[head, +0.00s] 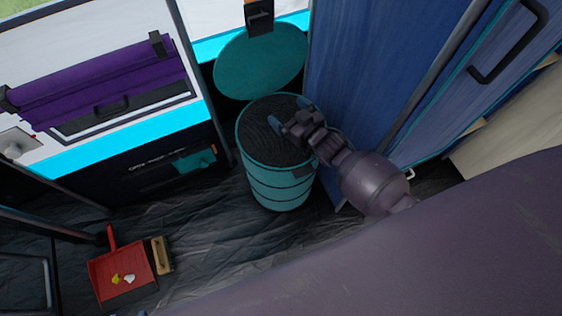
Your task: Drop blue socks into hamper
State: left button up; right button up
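The hamper is a teal round bin (279,188) with dark bands, standing on the floor in the middle of the head view. Its round teal lid (258,62) is raised behind it, and its dark inside shows from above. My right gripper (290,113) is over the right part of the hamper's mouth. Its two blue-grey fingertips are spread apart, and I see nothing held between them. I cannot make out any blue socks; part of the hamper's inside is hidden by the gripper. My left gripper is not in view.
A blue cabinet (365,65) stands close to the hamper's right. A white and cyan unit with a purple roll (100,82) is at the left. A red dustpan (121,274) with small scraps and a brush (161,255) lie on the dark floor at lower left.

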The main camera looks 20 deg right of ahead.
pick_arm(q)
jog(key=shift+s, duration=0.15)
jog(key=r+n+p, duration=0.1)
jog(key=p, duration=0.2)
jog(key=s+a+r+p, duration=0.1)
jog(key=p, duration=0.3)
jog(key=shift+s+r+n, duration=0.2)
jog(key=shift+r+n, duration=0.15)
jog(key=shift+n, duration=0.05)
pick_arm(e)
notch_tip(320, 180, up, 20)
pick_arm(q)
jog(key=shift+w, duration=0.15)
